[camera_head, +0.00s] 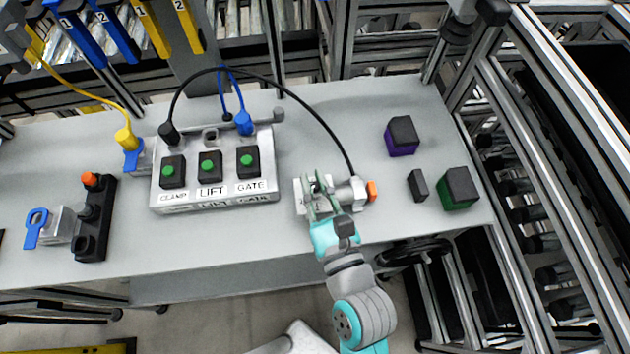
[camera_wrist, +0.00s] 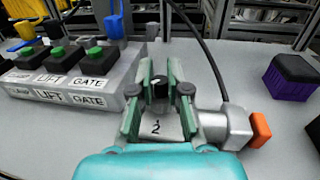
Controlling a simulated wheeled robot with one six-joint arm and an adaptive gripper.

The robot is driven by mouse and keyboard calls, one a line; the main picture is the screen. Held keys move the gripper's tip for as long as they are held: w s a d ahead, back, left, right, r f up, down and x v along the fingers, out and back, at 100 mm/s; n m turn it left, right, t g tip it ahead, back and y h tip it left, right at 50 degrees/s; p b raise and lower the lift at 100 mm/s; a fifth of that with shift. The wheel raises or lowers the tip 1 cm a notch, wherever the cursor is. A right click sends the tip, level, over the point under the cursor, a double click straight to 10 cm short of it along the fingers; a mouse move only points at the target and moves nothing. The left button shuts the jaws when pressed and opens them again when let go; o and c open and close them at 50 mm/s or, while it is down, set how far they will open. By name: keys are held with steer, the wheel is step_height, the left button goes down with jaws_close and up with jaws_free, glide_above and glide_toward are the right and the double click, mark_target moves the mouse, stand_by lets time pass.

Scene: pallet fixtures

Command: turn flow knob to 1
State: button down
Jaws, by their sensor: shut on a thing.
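The flow knob (camera_wrist: 159,88) is a small black knob with a pale mark, on a grey metal block (camera_wrist: 165,130). A "2" is legible on the block in front of the knob; other marks are hidden by the fingers. My gripper (camera_wrist: 158,92) has green fingers, one on each side of the knob, and is shut on it. In the head view my gripper (camera_head: 319,190) reaches over the block (camera_head: 301,198) from the front, and covers most of the knob. A round metal fitting with an orange end (camera_head: 372,191) sticks out of the block's right side.
A control box (camera_head: 215,190) labelled CLAMP, LIFT and GATE stands left of the block. A black cable (camera_head: 315,115) arches from it down to the fitting. Purple (camera_head: 402,137), green (camera_head: 458,188) and small black (camera_head: 418,185) blocks lie to the right. The table's front edge is close.

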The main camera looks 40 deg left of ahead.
steer(key=shift+m+t, duration=0.4)
stand_by(0.3)
steer(key=c, duration=1.1)
jaws_free()
steer(key=shift+v, duration=3.75)
